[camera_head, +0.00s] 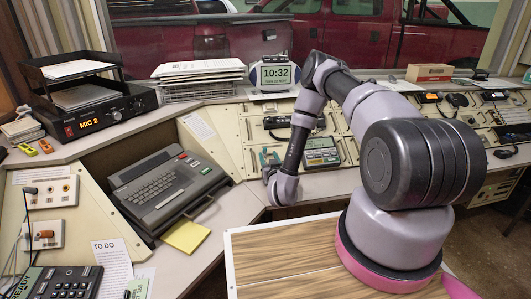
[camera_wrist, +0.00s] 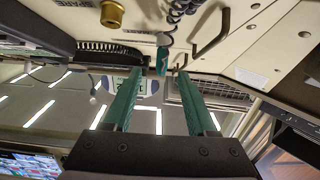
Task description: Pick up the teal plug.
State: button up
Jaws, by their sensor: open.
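My gripper (camera_head: 269,158) is at the sloped console panel, left of the grey keypad device. Its two teal fingers show in the wrist view (camera_wrist: 160,76), spread apart with a gap between them. A small teal piece (camera_wrist: 147,87), likely the teal plug, shows in the gap between the fingers in the wrist view. I cannot tell how far beyond the fingertips it is, and nothing shows it gripped. In the head view I cannot tell the plug apart from the fingers.
A keypad device (camera_head: 321,152) and a black handset (camera_head: 290,122) lie close right of my gripper. A typewriter-like terminal (camera_head: 167,182) stands to the left. A brass knob (camera_wrist: 112,13), a coiled cord (camera_wrist: 183,10) and a metal handle (camera_wrist: 212,36) show in the wrist view.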

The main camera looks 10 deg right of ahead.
jog(key=w, duration=0.9)
jog(key=shift+w+a+r, duration=0.15)
jog(key=shift+w+r, duration=0.05)
jog(key=shift+w, duration=0.15)
grip_shut()
